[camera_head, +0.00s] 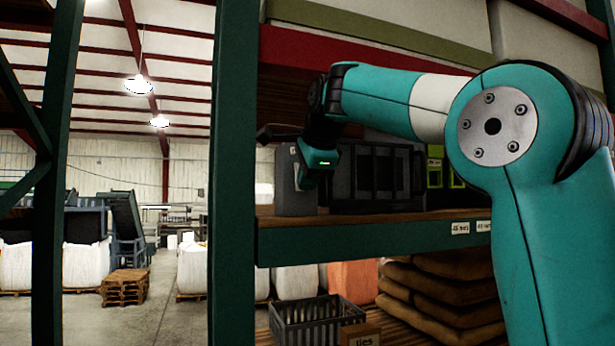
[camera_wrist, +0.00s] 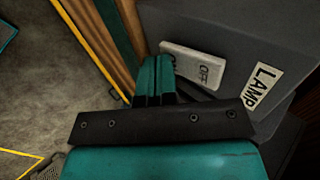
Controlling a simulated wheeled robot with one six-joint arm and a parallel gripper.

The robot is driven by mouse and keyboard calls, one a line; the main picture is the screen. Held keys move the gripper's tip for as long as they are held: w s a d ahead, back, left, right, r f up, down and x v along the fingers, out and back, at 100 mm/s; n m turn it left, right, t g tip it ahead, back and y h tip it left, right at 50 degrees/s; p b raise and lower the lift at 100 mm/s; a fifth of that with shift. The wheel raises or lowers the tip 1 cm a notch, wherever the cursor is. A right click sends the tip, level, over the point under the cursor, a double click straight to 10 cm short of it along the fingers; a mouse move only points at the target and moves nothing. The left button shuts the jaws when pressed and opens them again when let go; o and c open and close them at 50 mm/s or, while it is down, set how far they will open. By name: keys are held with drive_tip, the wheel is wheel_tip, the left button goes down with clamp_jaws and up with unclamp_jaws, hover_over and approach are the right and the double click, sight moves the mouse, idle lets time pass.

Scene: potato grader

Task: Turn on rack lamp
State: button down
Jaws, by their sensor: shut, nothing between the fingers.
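A grey box (camera_wrist: 225,30) fills the right of the wrist view, with a white "LAMP" label (camera_wrist: 264,87). A pale rocker switch (camera_wrist: 192,62) is on its face. "OFF" reads on the switch's right part; the marking on its left part is partly hidden by my fingers. My gripper (camera_wrist: 155,62) is shut and empty, its tips at the left end of the switch. I cannot tell whether they touch it. In the head view, the grey box (camera_head: 294,190) stands on the rack shelf, with my gripper (camera_head: 305,180) in front of it.
The wooden rack shelf (camera_head: 350,219) has a green front beam (camera_head: 400,237). A dark crate (camera_head: 375,172) stands right of the box. A green upright (camera_head: 234,120) is close on the left. A grey basket (camera_head: 305,318) and brown sacks (camera_head: 440,290) lie below. The aisle floor is open at left.

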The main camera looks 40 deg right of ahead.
drive_tip(key=shift+f, duration=0.1)
drive_tip(key=f+t+b, duration=0.1)
drive_tip(key=b, duration=0.2)
drive_tip(key=shift+w, duration=0.15)
drive_tip(key=shift+d+r, duration=0.1)
drive_tip(key=shift+r, duration=0.4)
drive_tip(key=shift+w+r, duration=0.1)
